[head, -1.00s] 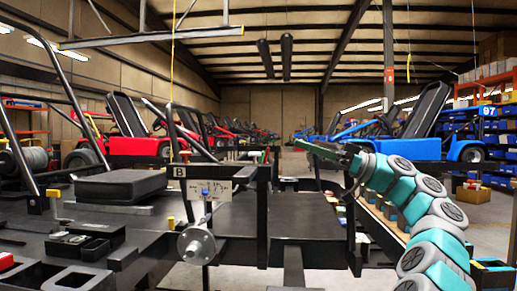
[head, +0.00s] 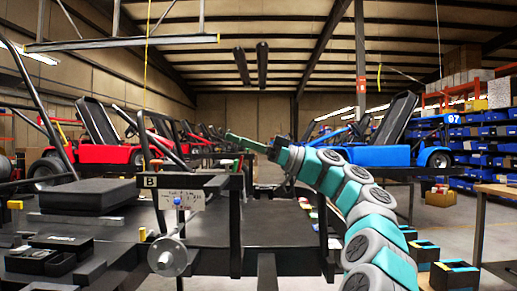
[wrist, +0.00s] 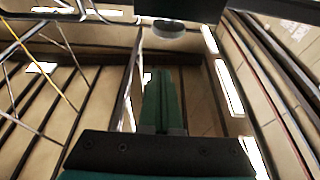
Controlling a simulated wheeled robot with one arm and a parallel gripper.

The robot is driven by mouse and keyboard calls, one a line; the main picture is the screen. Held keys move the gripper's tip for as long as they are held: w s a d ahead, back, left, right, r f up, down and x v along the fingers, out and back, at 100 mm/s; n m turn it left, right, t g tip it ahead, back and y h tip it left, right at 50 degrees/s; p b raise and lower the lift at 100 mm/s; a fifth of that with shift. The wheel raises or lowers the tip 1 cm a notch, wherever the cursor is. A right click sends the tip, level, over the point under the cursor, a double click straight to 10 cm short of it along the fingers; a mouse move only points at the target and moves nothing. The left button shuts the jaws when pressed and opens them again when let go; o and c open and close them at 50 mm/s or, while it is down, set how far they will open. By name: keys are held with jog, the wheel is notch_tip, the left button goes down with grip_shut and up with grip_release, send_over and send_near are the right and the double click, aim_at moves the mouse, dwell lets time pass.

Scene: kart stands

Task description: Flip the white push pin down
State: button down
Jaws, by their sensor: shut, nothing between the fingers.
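I cannot make out a white push pin in either view. A white card (head: 190,203) with small writing hangs on the cart frame by the "B" label, with a small blue pin (head: 178,201) on it. My gripper (head: 229,137) is raised on the teal and grey arm, above and to the right of the card, apart from it. Its long green fingers point left and away in the head view. In the wrist view the fingers (wrist: 160,78) lie together with nothing between them.
A black cart (head: 110,238) with a padded seat block (head: 88,196) and a round metal hub (head: 167,257) fills the left foreground. A red kart (head: 100,150) and a blue kart (head: 385,150) stand behind.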

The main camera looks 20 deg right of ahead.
aim_at(238, 173)
notch_tip(238, 173, down, 3)
jog(key=shift+f+b, duration=0.2)
jog(key=shift+b, duration=0.8)
jog(key=shift+f, duration=0.35)
